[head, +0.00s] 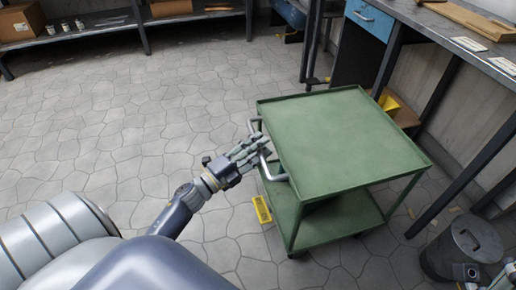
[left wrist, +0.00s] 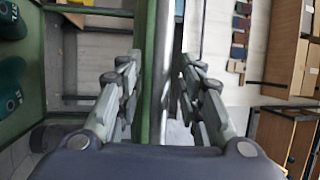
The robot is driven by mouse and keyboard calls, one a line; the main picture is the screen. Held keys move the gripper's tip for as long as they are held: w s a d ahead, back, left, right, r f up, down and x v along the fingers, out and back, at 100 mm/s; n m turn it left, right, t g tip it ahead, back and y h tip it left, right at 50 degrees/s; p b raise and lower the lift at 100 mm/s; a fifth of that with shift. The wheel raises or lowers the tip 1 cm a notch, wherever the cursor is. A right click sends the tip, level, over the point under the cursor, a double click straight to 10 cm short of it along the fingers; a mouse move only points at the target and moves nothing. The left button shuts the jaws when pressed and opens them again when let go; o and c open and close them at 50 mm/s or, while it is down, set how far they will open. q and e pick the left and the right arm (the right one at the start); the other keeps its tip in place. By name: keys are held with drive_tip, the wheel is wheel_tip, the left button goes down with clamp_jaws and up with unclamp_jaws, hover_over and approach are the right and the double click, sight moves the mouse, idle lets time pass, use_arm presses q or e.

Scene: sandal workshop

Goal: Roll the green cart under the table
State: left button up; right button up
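The green cart (head: 340,140) stands on the floor at the right of the head view, its top shelf empty. A lower green shelf (head: 340,220) shows partly. A bent metal handle (head: 279,177) sticks out from its left side. My left gripper (head: 262,146) is at this handle. In the left wrist view its fingers (left wrist: 165,95) are apart, with a metal bar and a green edge between them; a firm grip does not show. The table (head: 440,22) is a dark-framed workbench along the right, beyond the cart. Part of my right gripper (head: 466,272) shows at the bottom right corner.
A grey lidded bin (head: 465,246) stands right of the cart, near the table's legs. A box (head: 402,115) and a yellow item (head: 388,102) are under the table. A yellow floor piece (head: 262,209) lies beside the cart. The floor at left is clear.

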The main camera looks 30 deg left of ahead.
use_arm(q)
clamp_jaws()
